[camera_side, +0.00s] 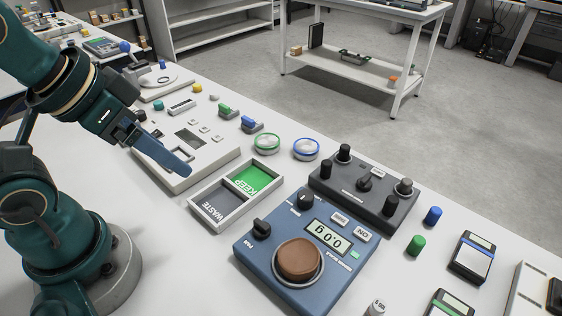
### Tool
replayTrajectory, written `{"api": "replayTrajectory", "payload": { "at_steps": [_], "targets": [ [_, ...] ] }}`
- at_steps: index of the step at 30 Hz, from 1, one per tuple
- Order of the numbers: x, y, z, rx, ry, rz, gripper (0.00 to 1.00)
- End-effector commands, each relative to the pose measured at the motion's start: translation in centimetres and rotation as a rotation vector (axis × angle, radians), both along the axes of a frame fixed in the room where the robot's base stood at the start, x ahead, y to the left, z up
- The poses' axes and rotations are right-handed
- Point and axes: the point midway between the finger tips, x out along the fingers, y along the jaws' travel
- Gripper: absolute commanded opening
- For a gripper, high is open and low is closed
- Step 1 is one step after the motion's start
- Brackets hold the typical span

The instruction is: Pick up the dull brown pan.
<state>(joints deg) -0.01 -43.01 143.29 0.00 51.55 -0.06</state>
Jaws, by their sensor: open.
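The dull brown pan (299,259) is a round, brown, flat-topped disc. It sits in a pale ring on the front of the blue weighing scale (258,279), below its lit display. My gripper (170,153) has dark blue fingers and is open. It is up and to the left of the pan, well apart from it, in front of a pale instrument panel in the picture. Its fingers seem to hold nothing, though the far one is partly hidden.
A two-part tray (219,211) marked WASTE and KEEP lies between my gripper and the scale. A dark grey box (345,196) with raised knobs stands just behind the scale. Green (267,145) and blue (306,149) ringed dishes stand behind the tray. Blue and green cylinders stand right.

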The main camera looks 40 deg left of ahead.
Motion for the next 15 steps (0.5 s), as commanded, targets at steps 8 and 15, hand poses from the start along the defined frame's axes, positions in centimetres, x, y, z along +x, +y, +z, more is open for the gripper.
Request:
{"api": "replayTrajectory", "payload": {
  "at_steps": [8, 15],
  "targets": [
    [0.01, 0.0, 0.02, 0.0, 0.0, 0.0, 0.82],
    [0.54, -0.08, 0.37, -0.119, -0.027, 0.207, 0.82]
  ]
}}
